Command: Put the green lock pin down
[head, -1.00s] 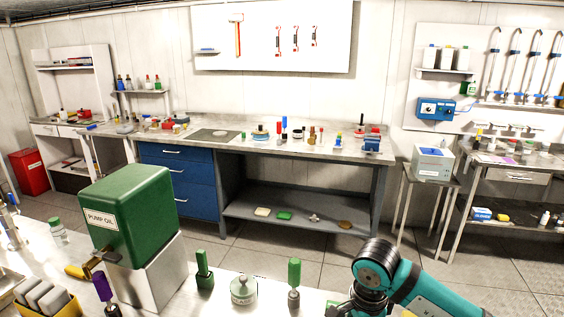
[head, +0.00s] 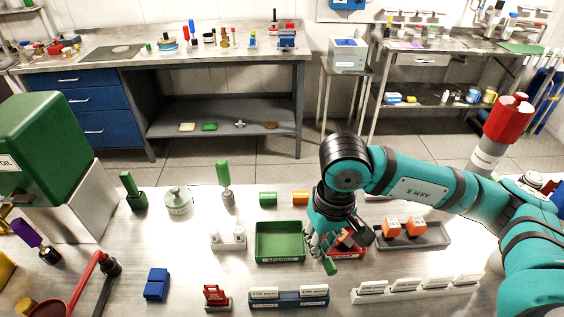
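My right gripper (head: 326,248) points down over the near bench, between the green tray (head: 280,254) and the red tray (head: 354,251). A small green piece (head: 331,267), which looks like the green lock pin, shows at its fingertips. The fingers appear closed on it; most of the pin is hidden by the gripper. Whether the pin touches the bench is not clear. My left gripper is not in view.
Green-handled tools (head: 224,174) stand behind.

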